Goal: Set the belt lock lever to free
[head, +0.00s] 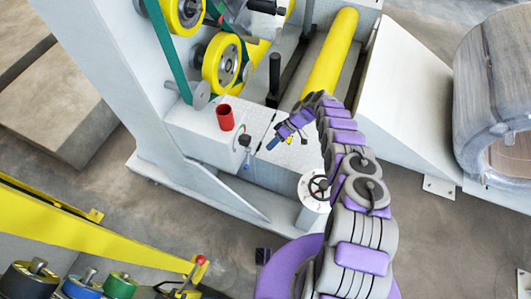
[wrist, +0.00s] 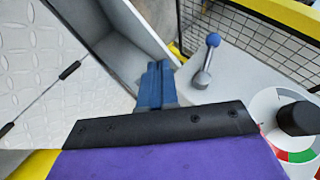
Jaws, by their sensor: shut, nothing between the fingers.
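A short grey lever with a blue ball knob (wrist: 212,41) stands on a light grey panel in the wrist view, tilted a little from upright. No label shows, so I cannot tell its setting by name. My gripper (wrist: 152,84) is shut and empty, its blue fingers to the left of the lever and apart from it in the picture. In the head view my gripper (head: 273,143) reaches over the grey machine's front.
A dial with a black knob (wrist: 297,118) and red and green sectors lies right of the lever. A thin rod with black ends (wrist: 40,98) crosses the patterned plate. Black mesh (wrist: 262,35) stands behind.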

